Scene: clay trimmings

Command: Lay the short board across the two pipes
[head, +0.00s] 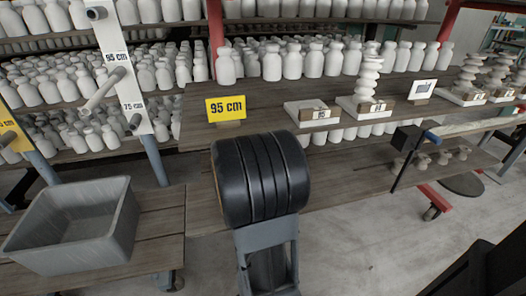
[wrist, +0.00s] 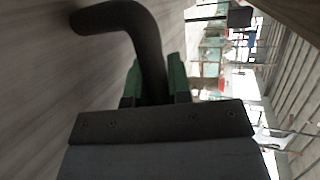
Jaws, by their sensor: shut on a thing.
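My gripper (wrist: 156,80) shows in the wrist view, its green fingers shut on a dark bent bar (wrist: 150,35). The bar curves to the left above the fingers. My gripper does not show clearly in the head view. In the head view, a pale pipe (head: 103,88) juts from a white upright panel at the left, which bears labels reading 95 cm and 75 cm. I cannot make out the short board for certain.
A grey bin (head: 75,225) stands on a slatted bench at the lower left. A black ribbed drum-like thing (head: 260,178) fills the middle foreground. A yellow 95 cm sign (head: 226,108) stands on a shelf behind, with many white bottles. Bare floor (head: 375,235) shows at the right.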

